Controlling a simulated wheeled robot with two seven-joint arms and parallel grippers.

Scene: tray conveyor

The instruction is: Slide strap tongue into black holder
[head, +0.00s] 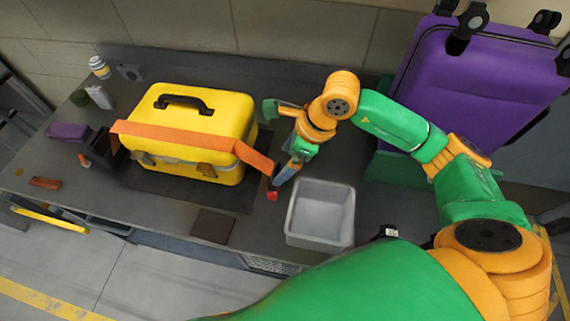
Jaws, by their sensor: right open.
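A yellow case (198,121) with a black handle stands on the grey workbench. An orange strap (180,137) runs across its front from left to right. The strap's left end meets a black box-shaped holder (101,150) beside the case; I cannot tell whether it is inside or only against it. The strap's right end (256,159) sticks out past the case. My right gripper (275,182) is open, pointing down at the bench, close to that right end; whether they touch is unclear. A strap tongue cannot be made out clearly. My left gripper is not in view.
A grey bin (320,213) stands just right of my right gripper. A purple suitcase (475,85) is at the back right. A brown plate (212,226) lies at the front edge. A purple block (68,132) and a small bottle (99,67) are on the left.

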